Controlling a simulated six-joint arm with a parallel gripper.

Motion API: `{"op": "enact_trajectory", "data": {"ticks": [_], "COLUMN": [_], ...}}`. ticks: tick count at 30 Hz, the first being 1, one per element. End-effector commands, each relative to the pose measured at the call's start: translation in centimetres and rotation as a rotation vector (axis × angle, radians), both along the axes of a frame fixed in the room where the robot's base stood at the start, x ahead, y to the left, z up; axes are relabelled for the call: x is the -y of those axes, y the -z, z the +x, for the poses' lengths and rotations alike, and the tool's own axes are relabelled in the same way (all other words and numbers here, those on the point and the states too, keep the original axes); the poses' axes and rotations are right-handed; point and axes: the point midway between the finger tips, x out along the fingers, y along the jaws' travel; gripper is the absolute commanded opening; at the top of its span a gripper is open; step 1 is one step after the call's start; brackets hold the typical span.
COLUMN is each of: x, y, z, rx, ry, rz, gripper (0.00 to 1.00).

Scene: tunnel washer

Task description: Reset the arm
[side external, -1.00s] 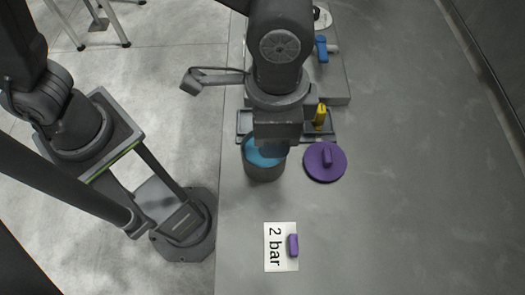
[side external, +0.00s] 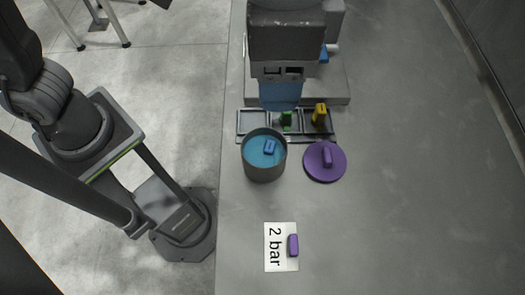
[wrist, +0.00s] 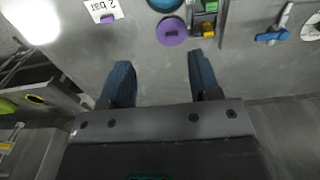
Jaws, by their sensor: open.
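My gripper (side external: 281,95) is at the top of the side external view, raised and apart from the objects on the bench. In the wrist view its two blue fingers (wrist: 162,80) are spread with nothing between them. The grey pot (side external: 264,173) stands open in front of the tray, with a blue block (side external: 269,147) in its blue interior. The purple lid (side external: 335,168) with a handle lies to the right of the pot; it also shows in the wrist view (wrist: 172,32).
A compartment tray (side external: 252,122) behind the pot holds a green block (side external: 286,119) and a yellow block (side external: 320,113). A purple block (side external: 293,245) lies on the "2 bar" card (side external: 273,262). A blue-handled valve (wrist: 270,38) is at right in the wrist view. The bench's right side is clear.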

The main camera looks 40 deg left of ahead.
Motion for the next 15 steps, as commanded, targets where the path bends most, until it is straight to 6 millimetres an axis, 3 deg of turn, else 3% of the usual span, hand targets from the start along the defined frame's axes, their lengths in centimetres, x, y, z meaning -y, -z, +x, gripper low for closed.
{"op": "enact_trajectory", "data": {"ticks": [6,15], "x": [0.0,0.0], "y": [-1.8,-2.0], "z": [0.0,0.0], "rx": [0.000,-0.001], "ry": [0.000,0.000], "rz": [0.000,0.001], "gripper": [0.57,0.57]}}
